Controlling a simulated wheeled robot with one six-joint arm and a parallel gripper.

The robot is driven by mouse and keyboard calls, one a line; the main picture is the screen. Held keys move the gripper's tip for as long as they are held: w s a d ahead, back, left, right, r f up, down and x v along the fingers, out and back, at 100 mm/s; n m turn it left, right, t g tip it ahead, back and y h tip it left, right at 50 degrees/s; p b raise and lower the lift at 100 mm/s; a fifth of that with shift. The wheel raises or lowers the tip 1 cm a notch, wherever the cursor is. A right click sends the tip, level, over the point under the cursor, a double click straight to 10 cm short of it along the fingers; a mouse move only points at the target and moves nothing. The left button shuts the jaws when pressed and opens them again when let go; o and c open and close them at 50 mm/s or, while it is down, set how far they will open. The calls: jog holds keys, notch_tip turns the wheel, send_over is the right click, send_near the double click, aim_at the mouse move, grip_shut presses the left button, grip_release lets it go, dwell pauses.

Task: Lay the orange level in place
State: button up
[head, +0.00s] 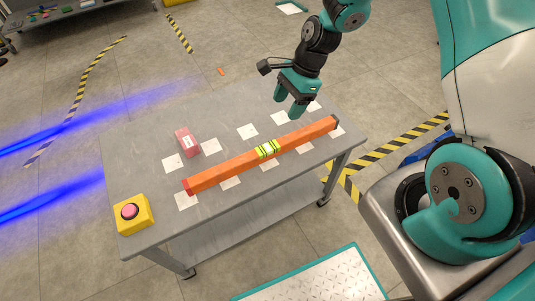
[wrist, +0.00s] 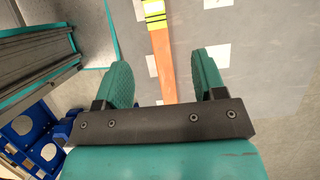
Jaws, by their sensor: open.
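The orange level (head: 225,172) is a long bar with a yellow-and-black middle section. It lies along the front part of the grey cart top (head: 140,165), slanting from near left to far right, among white squares. My gripper (head: 287,113) is above the cart, behind the level's right half, with its fingers pointing down. It is open and empty. In the wrist view the level (wrist: 160,45) appears in the gap between the open fingers (wrist: 163,72), below them. Its lower part there is hidden by the gripper body.
A pink-red block (head: 183,139) with a white label stands on the cart's left half, behind the level. A yellow box with a red button (head: 130,212) is at the near left corner. White squares (head: 247,132) lie in two rows; the back row is mostly bare.

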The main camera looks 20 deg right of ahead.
jog(key=b, duration=0.1)
send_near(268, 147)
jog(key=x, duration=0.5)
jog(key=shift+w+f, duration=0.25)
jog(key=shift+w, duration=0.1)
jog(key=x, duration=0.5)
jog(key=shift+s+a+b, duration=0.1)
jog(key=shift+s+b, duration=0.25)
jog(key=shift+s, duration=0.05)
jog(key=c, duration=1.1)
jog(key=shift+c, duration=0.2)
